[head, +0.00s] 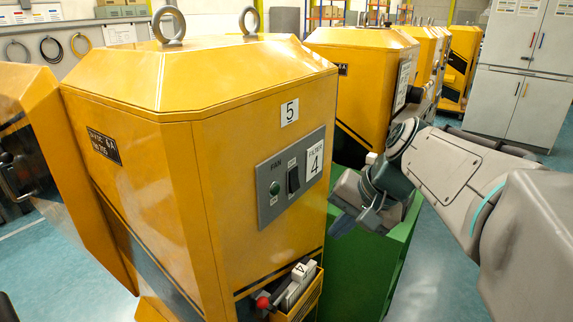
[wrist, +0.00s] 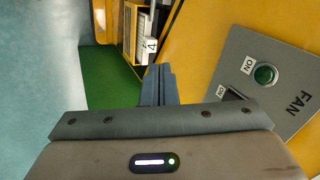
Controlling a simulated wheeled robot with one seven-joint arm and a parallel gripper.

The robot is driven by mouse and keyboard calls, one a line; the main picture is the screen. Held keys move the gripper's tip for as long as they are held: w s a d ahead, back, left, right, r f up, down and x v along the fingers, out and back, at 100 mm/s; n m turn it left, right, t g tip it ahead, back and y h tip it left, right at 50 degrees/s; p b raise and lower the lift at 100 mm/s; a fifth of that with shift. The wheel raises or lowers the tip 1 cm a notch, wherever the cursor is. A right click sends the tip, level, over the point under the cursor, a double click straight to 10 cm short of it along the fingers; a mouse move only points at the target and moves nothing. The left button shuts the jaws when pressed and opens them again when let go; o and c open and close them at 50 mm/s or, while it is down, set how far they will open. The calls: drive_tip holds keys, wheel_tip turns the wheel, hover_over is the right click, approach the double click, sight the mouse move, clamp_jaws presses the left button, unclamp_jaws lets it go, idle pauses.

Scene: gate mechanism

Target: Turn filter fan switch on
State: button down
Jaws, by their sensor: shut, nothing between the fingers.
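The fan panel (head: 270,217) is a grey plate on the front of the yellow machine. It carries a black rocker switch (head: 293,179), a round green lamp or button (head: 274,188) and a label reading FILTER 4. My gripper (head: 337,228) is right of and below the panel in the head view, apart from the switch, shut and empty. In the wrist view, the shut fingers (wrist: 158,84) are left of the panel (wrist: 285,110). There the green button (wrist: 264,74) shows clearly, while the switch (wrist: 236,93) is mostly hidden behind my gripper body. The switch position cannot be told.
A yellow holder (head: 302,296) with cards and a red knob (head: 263,302) sits below the panel. More yellow machines (head: 362,60) line the back. Blue floor (head: 440,270) is open at the right.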

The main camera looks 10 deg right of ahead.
sight(294, 180)
drive_tip(key=w+d+r+m+t+y+p, duration=0.1)
drive_tip(key=w+d+r, duration=0.3)
drive_tip(key=r, duration=0.6)
drive_tip(key=shift+w+d+m+t+y, duration=0.25)
drive_tip(key=shift+m+t+y, duration=0.3)
drive_tip(key=shift+m, duration=0.25)
drive_tip(key=w+a+r+p+x, duration=0.1)
drive_tip(key=p+x, duration=0.2)
drive_tip(key=x, duration=1)
drive_tip(key=shift+w+a+r, duration=0.2)
drive_tip(key=shift+r, duration=0.1)
